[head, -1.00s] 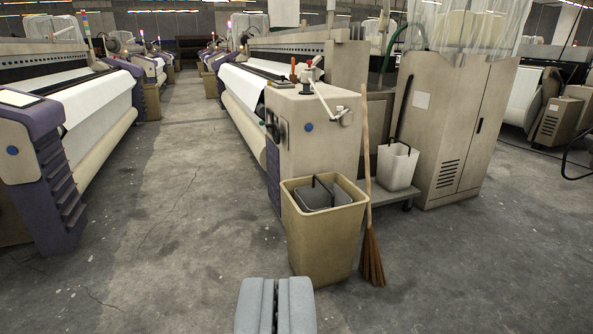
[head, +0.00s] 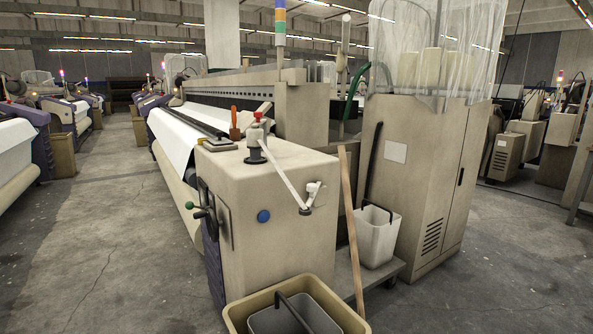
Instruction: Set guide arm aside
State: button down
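A thin pale arm (head: 283,178), which looks like the guide arm, slants down across the front corner of the loom's beige end cabinet (head: 275,245). Its upper end meets a small dark-based post with a red top (head: 256,140). Its lower end is at a dark round piece beside a small whitish bracket (head: 314,192) on the cabinet's edge. I cannot tell whether it is fastened there. My gripper is out of view.
An orange-handled tool (head: 235,124) stands behind the post, near a small flat box (head: 219,143). A tan bin (head: 235,312), a wooden broom handle (head: 351,235) and a white bucket (head: 377,238) stand before the loom. The left aisle floor (head: 110,240) is clear.

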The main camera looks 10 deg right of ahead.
aim_at(313, 188)
jog(key=i+j+z, duration=0.1)
jog(key=i+z, duration=0.15)
jog(key=i, duration=0.3)
jog(key=i+j+z, duration=0.3)
jog(key=i, duration=0.25)
